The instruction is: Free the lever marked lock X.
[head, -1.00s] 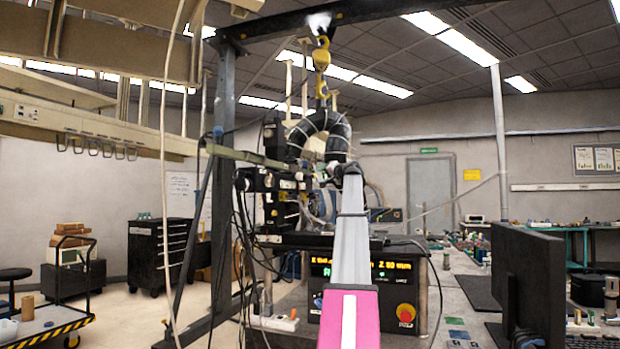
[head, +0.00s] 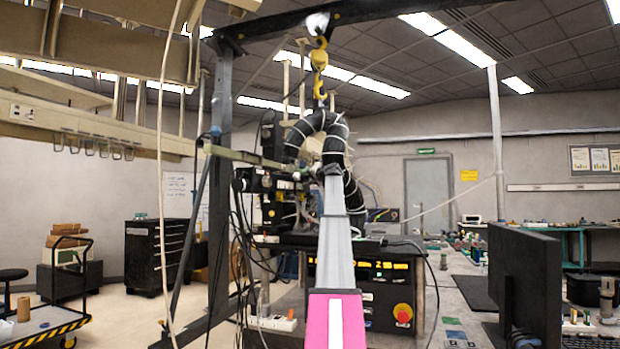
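The black coil rig (head: 270,165) stands on a bench in the middle of the head view, with stage blocks and many cables. My arm, grey with a pink section, reaches up in front of it. My gripper (head: 326,170) is at the far end of the arm, small and dark against the rig. I cannot tell whether it is open or touching anything. No lever marked lock X can be made out; labels there are too small to read, and my arm covers part of the rig.
A control box with an amber display and a red stop button (head: 403,314) sits below the rig. A dark monitor (head: 526,285) stands at the right on the bench. A yellow hook (head: 319,60) hangs above. A steel post (head: 222,180) and loose cables are on the left.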

